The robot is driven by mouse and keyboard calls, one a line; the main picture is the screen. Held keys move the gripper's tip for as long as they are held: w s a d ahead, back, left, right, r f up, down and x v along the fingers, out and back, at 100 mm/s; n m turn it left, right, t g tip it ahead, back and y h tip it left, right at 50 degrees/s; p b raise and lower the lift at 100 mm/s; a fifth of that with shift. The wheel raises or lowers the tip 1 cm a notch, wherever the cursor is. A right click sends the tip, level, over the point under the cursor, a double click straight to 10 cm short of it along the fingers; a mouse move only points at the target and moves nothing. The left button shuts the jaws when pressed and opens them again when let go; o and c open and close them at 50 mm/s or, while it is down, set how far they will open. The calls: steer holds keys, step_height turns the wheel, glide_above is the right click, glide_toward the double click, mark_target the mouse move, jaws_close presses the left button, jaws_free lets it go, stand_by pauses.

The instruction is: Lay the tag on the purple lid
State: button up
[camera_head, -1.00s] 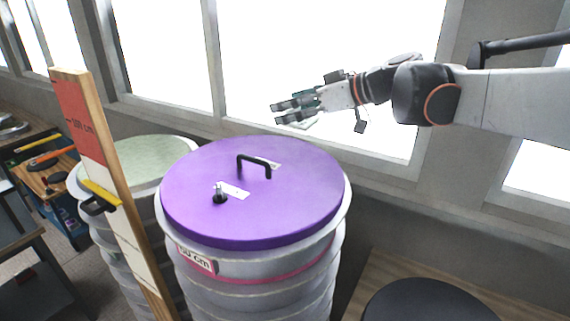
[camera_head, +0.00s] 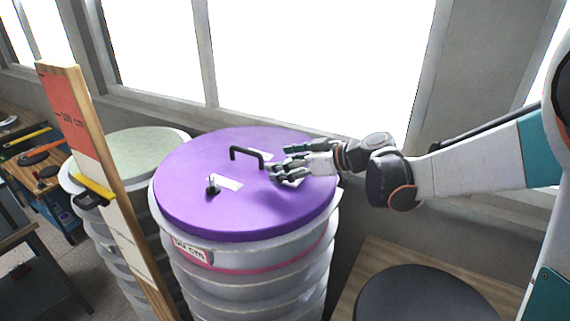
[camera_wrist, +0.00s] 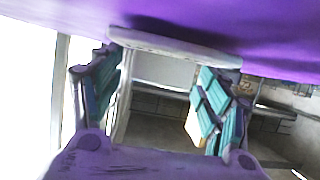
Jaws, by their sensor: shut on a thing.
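The purple lid (camera_head: 190,205) lies on a stack of pale ringed moulds and bears a black handle (camera_head: 246,152), a small dark knob (camera_head: 212,187) and a white label (camera_head: 228,183). My gripper (camera_head: 280,163) is over the lid's right part, right of the handle. In the wrist view, my gripper (camera_wrist: 172,62) is shut on a pale, flat, rounded piece, apparently the tag (camera_wrist: 175,42), which spans between the fingertips. The lid fills the top of that view, close to the tag. Whether the tag touches the lid I cannot tell. In the head view my fingers mostly hide the tag.
A wooden measuring board (camera_head: 110,190) with a red top stands left of the lid. A pale green-topped stack (camera_head: 140,148) is behind it. A dark round stool (camera_head: 425,295) is at lower right. Windows line the back wall. The lid's front is clear.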

steer(key=shift+s+f, duration=0.1)
steer(key=shift+f, duration=0.2)
steer(key=shift+f, duration=0.15)
steer(key=o, duration=1)
steer(key=shift+r, duration=0.2)
steer(key=b+v, duration=0.1)
steer(key=v, duration=1.1)
